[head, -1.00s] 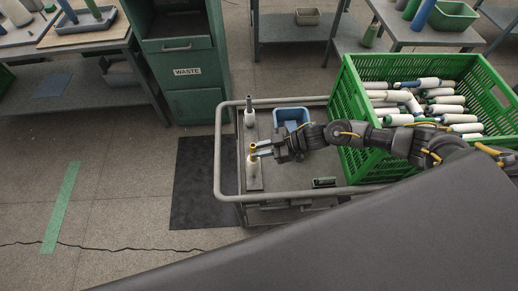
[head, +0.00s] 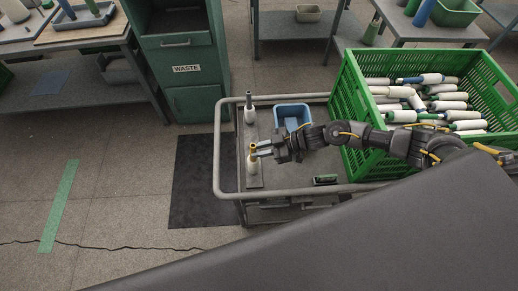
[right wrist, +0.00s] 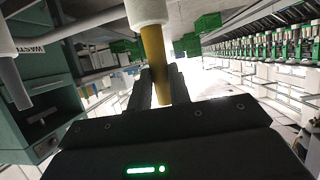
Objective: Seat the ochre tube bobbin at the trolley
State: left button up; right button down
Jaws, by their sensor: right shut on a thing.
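The ochre tube bobbin (head: 254,168) has white yarn and stands about upright at the front end of the grey plate on the trolley (head: 218,165). My right gripper (head: 262,149) is shut on its ochre tube near the top. In the right wrist view the ochre tube (right wrist: 155,62) runs between the two fingers of that gripper (right wrist: 160,88), with the white yarn (right wrist: 148,12) beyond. Whether the bobbin's foot rests fully on the plate is hidden. My left gripper is not in view.
A white bobbin with a grey top (head: 249,113) stands at the plate's back end. A blue bin (head: 292,112) and a green crate (head: 352,118) full of bobbins are to the right. The trolley's rail surrounds the top. A green waste cabinet (head: 190,80) stands behind left.

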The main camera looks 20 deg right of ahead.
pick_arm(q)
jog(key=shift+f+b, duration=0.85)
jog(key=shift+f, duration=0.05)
pick_arm(e)
jog(key=shift+f, duration=1.25)
jog(key=c, duration=1.2)
grip_release()
jog(key=shift+d, duration=0.1)
pick_arm(q)
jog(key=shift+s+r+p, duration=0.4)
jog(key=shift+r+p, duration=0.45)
jog(key=shift+p, duration=0.1)
pick_arm(e)
jog(key=v, duration=0.7)
jog(key=shift+d, duration=0.35)
jog(key=shift+s+r, duration=0.15)
jog(key=shift+s, duration=0.05)
